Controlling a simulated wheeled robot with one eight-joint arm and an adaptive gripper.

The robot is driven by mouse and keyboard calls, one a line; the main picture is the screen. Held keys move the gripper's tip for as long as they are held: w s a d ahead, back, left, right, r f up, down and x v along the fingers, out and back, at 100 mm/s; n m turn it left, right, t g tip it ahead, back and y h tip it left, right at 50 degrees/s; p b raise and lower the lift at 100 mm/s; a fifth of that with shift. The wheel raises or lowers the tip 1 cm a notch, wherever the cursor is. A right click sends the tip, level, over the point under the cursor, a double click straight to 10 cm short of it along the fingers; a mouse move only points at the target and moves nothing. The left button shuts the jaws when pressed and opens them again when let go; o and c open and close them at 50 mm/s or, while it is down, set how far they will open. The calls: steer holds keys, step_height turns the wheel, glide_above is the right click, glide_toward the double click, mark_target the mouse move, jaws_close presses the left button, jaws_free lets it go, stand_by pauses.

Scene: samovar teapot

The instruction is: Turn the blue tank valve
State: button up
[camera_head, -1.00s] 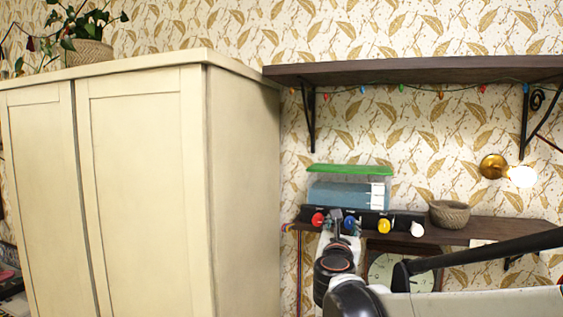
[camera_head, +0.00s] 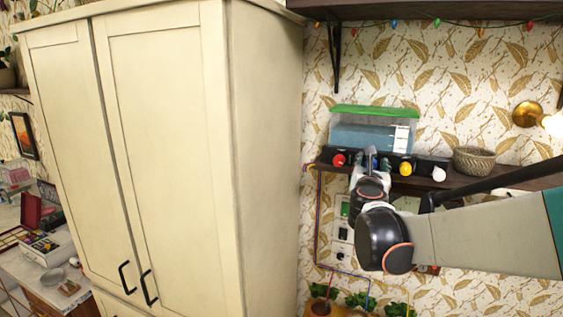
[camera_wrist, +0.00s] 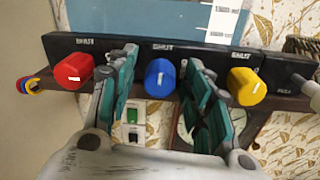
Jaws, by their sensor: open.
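The blue tank valve (camera_wrist: 160,77) is a round knob with a white mark on a black panel (camera_wrist: 118,48), below a "SHUT" label. My gripper (camera_wrist: 164,68) is open, with one teal finger on each side of the blue knob in the wrist view. I cannot tell whether either finger touches it. A red knob (camera_wrist: 73,72) is left of the gripper and a yellow knob (camera_wrist: 246,86) is right of it. In the head view my gripper (camera_head: 371,156) is at the panel between the red and yellow knobs, and largely hides the blue knob.
A clear tank with a green lid (camera_head: 375,112) and blue water stands above the panel. A tall cream cabinet (camera_head: 170,140) fills the left side. A lit wall lamp (camera_head: 527,114) is at right.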

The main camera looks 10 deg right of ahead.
steer(key=c, duration=1.1)
